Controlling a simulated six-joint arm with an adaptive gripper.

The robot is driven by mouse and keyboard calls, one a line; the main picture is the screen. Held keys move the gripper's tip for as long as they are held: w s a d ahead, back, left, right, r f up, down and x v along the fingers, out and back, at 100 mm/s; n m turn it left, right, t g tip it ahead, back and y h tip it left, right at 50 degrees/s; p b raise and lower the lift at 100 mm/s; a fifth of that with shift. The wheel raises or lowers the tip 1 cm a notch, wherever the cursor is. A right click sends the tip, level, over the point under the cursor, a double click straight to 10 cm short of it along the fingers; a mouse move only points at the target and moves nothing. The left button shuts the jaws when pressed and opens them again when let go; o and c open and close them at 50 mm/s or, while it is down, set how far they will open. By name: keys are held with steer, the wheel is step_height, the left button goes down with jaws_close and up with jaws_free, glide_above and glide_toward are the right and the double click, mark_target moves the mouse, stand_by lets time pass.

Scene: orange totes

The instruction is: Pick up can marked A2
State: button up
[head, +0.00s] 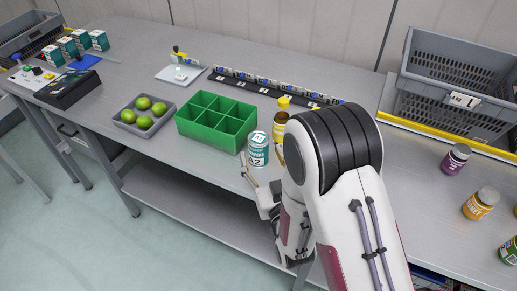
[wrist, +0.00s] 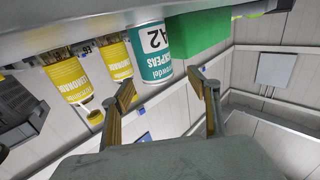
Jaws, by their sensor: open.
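The can marked A2 (head: 258,153), teal and white, stands on the grey table near its front edge, just right of the green divided box. In the wrist view the can (wrist: 154,50) appears upside down, just beyond the fingertips and roughly between them. My gripper (wrist: 161,82) is open and empty, with its two tan-padded fingers spread. In the head view my gripper (head: 260,178) is at the table's front edge, close in front of the can and partly hidden by my arm.
Yellow lemonade bottles (wrist: 68,76) stand beside the can, close to one finger. The green divided box (head: 216,122) is on its other side. A grey tray of green fruit (head: 145,113) lies farther left. Several jars (head: 480,203) and grey crates (head: 455,88) are at right.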

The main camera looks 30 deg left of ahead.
mark_target(261, 147)
steer(key=shift+w+a+r, duration=0.1)
steer(key=shift+w+a, duration=0.2)
steer(key=shift+w, duration=0.3)
steer(key=shift+w+a+r, duration=0.1)
steer(key=shift+w+a, duration=0.15)
steer(key=shift+w, duration=0.35)
steer(key=shift+x, duration=1.1)
steer(key=shift+f, duration=0.1)
steer(key=c, duration=1.5)
